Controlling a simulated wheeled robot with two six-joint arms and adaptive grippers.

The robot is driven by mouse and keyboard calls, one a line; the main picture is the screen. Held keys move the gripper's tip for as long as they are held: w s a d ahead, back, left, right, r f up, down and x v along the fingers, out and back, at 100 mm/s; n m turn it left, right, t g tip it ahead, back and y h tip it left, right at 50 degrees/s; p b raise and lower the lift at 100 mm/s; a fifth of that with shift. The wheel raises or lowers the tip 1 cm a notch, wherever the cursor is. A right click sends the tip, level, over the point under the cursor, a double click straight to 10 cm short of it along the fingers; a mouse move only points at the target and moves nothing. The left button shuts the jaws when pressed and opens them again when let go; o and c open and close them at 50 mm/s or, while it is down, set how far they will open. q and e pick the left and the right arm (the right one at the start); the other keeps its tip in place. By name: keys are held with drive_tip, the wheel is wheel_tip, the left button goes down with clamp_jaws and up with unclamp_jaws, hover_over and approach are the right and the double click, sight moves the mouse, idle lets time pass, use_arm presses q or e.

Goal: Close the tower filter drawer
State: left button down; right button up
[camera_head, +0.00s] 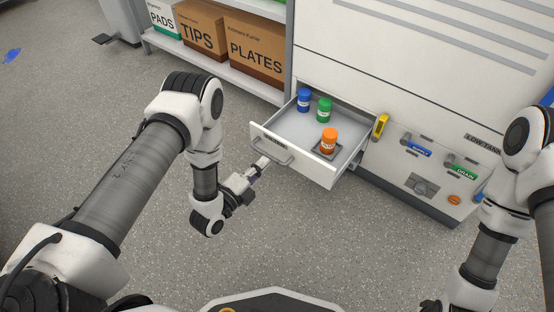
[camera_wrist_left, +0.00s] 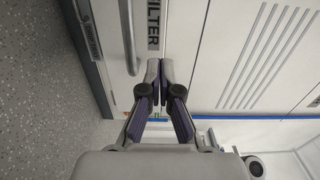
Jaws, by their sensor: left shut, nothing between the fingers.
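The white filter drawer (camera_head: 262,132) is pulled out of the tower in the head view. Its front panel carries a grey bar handle and a dark label. Blue (camera_head: 304,100), green (camera_head: 324,110) and orange (camera_head: 329,141) capped bottles stand inside it. My left gripper (camera_head: 263,162) is shut and empty, at the outer face of the drawer front near the handle. In the left wrist view, the closed fingertips (camera_wrist_left: 160,68) lie over the drawer front beside the "FILTER" label (camera_wrist_left: 153,30) and handle (camera_wrist_left: 131,40). I cannot tell whether they touch it. My right gripper's fingers are out of frame.
The white tower (camera_head: 400,60) stands behind the drawer, with a yellow part (camera_head: 381,126) and labelled drain fittings (camera_head: 460,172) at its right. A shelf (camera_head: 235,75) with cardboard boxes stands at the back left. The speckled floor (camera_head: 330,240) before the drawer is clear.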

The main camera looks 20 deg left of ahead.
sight(283, 143)
use_arm(q)
drive_tip(key=b+x, duration=0.3)
drive_tip(key=x, duration=0.3)
drive_tip(key=shift+w+f, duration=0.1)
drive_tip(key=shift+w, duration=0.1)
drive_tip(key=shift+w+d, duration=0.15)
drive_tip(key=shift+w, duration=0.25)
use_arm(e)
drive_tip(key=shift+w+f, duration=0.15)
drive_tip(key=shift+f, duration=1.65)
